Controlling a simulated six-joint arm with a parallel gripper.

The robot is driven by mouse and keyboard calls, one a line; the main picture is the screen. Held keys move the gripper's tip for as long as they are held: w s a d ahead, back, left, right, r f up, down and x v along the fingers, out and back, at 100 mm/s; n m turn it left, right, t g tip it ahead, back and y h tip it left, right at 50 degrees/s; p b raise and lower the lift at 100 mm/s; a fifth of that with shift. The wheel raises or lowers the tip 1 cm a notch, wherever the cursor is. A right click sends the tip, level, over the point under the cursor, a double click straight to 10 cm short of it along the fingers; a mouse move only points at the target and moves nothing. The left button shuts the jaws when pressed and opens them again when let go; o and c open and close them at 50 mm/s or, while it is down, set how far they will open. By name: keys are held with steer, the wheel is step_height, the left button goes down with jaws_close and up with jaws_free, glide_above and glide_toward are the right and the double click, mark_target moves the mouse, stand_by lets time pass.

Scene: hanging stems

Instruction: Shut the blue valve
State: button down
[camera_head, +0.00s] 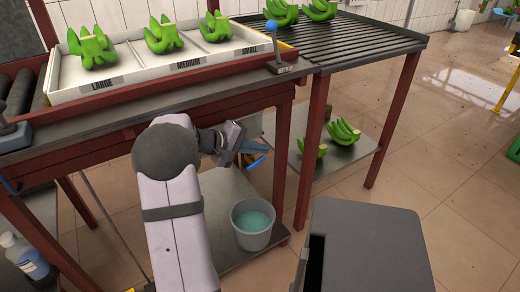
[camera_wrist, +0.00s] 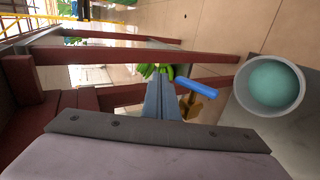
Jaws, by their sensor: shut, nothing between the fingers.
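The blue valve handle (camera_head: 256,162) shows just past my gripper in the head view, low beside the table legs and above a bucket. In the wrist view the blue handle (camera_wrist: 196,88) sits on a brass valve body (camera_wrist: 196,106), slightly right of my fingertips. My gripper (camera_wrist: 160,74) is shut and empty, its fingers together. It also shows in the head view (camera_head: 254,147), close to the handle. I cannot tell whether the fingers touch the handle. The pipe behind the valve is mostly hidden.
A grey bucket (camera_head: 238,232) of teal liquid stands on the lower shelf. Red table legs (camera_head: 313,150) stand close by. Green banana bunches lie on a low shelf (camera_head: 375,165) and in a white tray (camera_head: 160,78). A blue-knobbed lever (camera_head: 272,42) stands on the tabletop.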

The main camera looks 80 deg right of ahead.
steer(key=shift+r, duration=0.45)
steer(key=shift+f, duration=0.15)
